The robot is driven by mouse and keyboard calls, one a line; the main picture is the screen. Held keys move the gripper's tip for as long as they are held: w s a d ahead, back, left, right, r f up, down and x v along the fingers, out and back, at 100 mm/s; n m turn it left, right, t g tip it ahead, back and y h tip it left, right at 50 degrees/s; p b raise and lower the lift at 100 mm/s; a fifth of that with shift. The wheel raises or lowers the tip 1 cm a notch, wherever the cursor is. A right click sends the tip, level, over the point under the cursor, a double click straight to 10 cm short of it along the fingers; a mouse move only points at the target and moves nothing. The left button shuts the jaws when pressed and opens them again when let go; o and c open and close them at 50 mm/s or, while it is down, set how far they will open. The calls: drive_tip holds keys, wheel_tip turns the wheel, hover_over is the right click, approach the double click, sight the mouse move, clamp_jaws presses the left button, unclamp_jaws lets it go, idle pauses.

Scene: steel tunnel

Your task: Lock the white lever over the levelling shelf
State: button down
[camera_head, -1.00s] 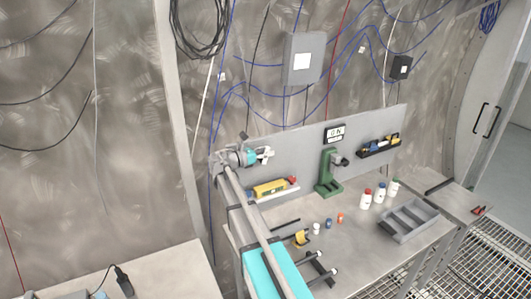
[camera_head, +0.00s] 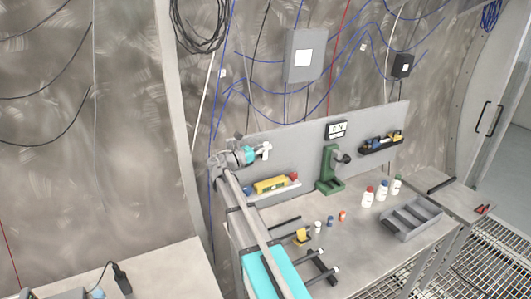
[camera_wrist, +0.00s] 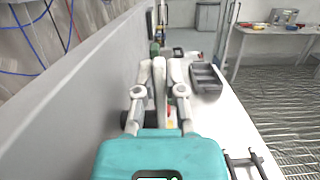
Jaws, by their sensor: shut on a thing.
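The levelling shelf (camera_head: 291,188) is a narrow white ledge low on the grey back panel. It carries a yellow level (camera_head: 270,186), with a red piece at its right end and a blue one at its left. My gripper (camera_head: 263,152) is above the shelf, close to the panel. In the wrist view, my gripper (camera_wrist: 160,72) has its two pale fingers closed around the white lever (camera_wrist: 159,82), which stands between them. The lever's pivot is hidden behind the fingers and teal wrist, and the shelf below is mostly covered there.
A green stand (camera_head: 328,172) is right of the shelf. Bottles (camera_head: 368,197) and a grey divided tray (camera_head: 411,219) are on the bench's right side. A yellow item (camera_head: 302,235) and small coloured caps are nearer. The grey panel (camera_wrist: 85,85) runs close along my gripper's left.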

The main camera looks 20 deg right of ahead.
drive_tip(key=shift+a+f+h+b, duration=0.2)
drive_tip(key=shift+h+b, duration=0.2)
drive_tip(key=shift+b, duration=0.15)
drive_tip(key=shift+r, duration=0.2)
drive_tip(key=c, duration=0.7)
unclamp_jaws()
drive_tip(key=shift+r, duration=0.1)
wheel_tip(320, 180, up, 9)
drive_tip(key=p, duration=0.9)
drive_tip(key=shift+r+p, duration=0.45)
drive_tip(key=shift+p, duration=0.05)
